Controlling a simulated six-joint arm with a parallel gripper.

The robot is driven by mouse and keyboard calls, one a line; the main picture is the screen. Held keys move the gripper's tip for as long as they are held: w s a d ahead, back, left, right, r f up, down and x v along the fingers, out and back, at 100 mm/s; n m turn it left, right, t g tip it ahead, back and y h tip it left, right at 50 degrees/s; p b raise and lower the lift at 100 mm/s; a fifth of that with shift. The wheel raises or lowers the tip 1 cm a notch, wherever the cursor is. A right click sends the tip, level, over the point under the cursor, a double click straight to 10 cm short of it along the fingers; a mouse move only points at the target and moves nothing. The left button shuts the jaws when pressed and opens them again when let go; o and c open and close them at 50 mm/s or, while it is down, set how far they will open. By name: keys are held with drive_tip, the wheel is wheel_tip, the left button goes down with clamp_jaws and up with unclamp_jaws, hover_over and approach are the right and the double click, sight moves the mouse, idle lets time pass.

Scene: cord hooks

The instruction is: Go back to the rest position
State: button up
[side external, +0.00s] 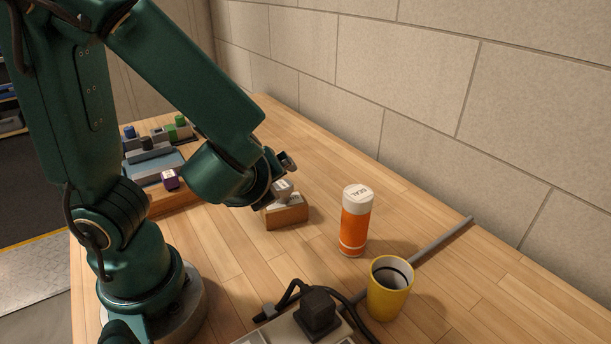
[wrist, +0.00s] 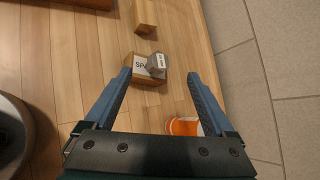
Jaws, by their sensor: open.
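My gripper (wrist: 158,76) is open, its two blue fingers spread wide in the wrist view. A small wooden box (wrist: 148,80) with a white label, partly legible as "SPA", lies in line with the gap between the fingertips. A grey piece (wrist: 157,64) with a white face sits at that box. In the side view my gripper (side external: 279,182) is close above the wooden box (side external: 288,218), and the grey piece (side external: 283,190) shows at the box. I cannot tell from this view whether a finger touches it. My arm partly hides the gripper.
An orange bottle with a white cap (side external: 355,222) and a yellow mug (side external: 389,290) stand right of the box. A power strip with a black plug (side external: 317,309) lies in front. A stone wall (side external: 420,80) bounds the table.

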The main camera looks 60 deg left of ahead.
drive_tip(key=s+d+n+g+h, duration=0.1)
drive_tip(key=s+n+g+h, duration=0.4)
drive_tip(key=n, duration=0.6)
drive_tip(key=s+d+r+n+t+h, duration=0.1)
drive_tip(key=d+r+n+t+h, duration=0.1)
drive_tip(key=d+n, duration=0.3)
drive_tip(key=shift+r+n+t+h, duration=0.3)
drive_tip(key=shift+r+n+t, duration=0.35)
drive_tip(key=shift+n, duration=0.45)
drive_tip(key=shift+d, duration=0.1)
